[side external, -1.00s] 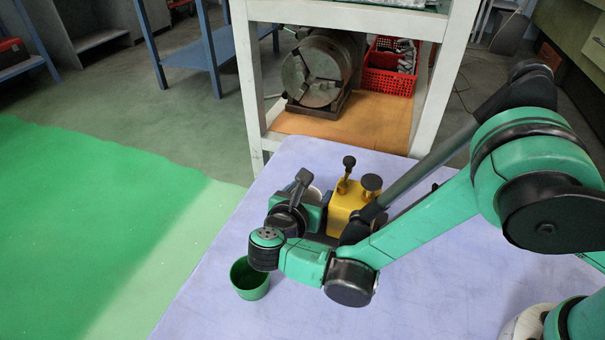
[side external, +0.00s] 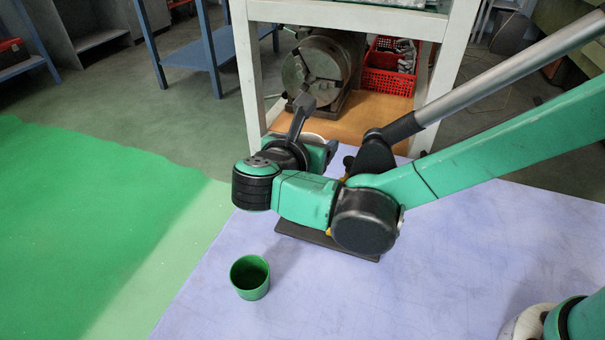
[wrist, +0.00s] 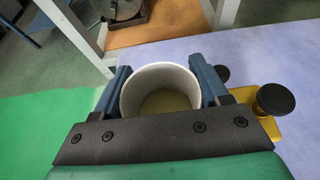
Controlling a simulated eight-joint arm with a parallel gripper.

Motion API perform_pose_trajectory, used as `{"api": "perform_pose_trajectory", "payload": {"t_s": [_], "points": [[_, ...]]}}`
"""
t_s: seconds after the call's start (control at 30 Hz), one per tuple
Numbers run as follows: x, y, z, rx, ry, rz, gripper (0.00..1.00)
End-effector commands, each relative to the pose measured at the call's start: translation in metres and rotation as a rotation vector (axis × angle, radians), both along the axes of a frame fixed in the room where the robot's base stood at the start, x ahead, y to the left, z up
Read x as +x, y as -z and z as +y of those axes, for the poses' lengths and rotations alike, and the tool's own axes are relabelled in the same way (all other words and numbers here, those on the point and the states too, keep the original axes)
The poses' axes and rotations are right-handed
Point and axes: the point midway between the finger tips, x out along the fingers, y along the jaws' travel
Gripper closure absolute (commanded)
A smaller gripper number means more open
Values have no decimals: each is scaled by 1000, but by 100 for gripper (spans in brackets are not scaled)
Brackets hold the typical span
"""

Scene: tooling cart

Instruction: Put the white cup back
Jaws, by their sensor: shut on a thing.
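The white cup (wrist: 128,98) is in the wrist view, upright with its open mouth toward the camera. My gripper (wrist: 160,70) is shut on it, with one blue finger against each side. In the side external view only a thin piece of the white cup (side external: 314,137) shows behind my wrist. My gripper (side external: 332,150) is mostly hidden there too. The cup seems to be held above the table, but its underside is hidden.
A green cup (side external: 250,288) stands empty on the pale lavender table (side external: 470,265). A yellow fixture with black knobs (wrist: 272,125) is right of the cup; its dark base plate (side external: 310,234) shows below my arm. A white-framed shelf (side external: 248,90) stands behind.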

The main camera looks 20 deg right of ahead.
Motion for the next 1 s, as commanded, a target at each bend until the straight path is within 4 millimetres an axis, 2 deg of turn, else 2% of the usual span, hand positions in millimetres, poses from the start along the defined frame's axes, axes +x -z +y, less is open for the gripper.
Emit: {"api": "perform_pose_trajectory", "payload": {"t_s": [0.1,0.3,0.57,0.73,0.9,1.0], "points": [[0,-31,0,0,0,0,91],[-1,-71,-1,0,0,0,91],[3,-95,-7,0,-14,0,91],[16,-107,-38,0,-92,-1,91],[25,-122,-86,0,-226,-2,91],[24,-131,-112,0,-304,-1,91]]}}
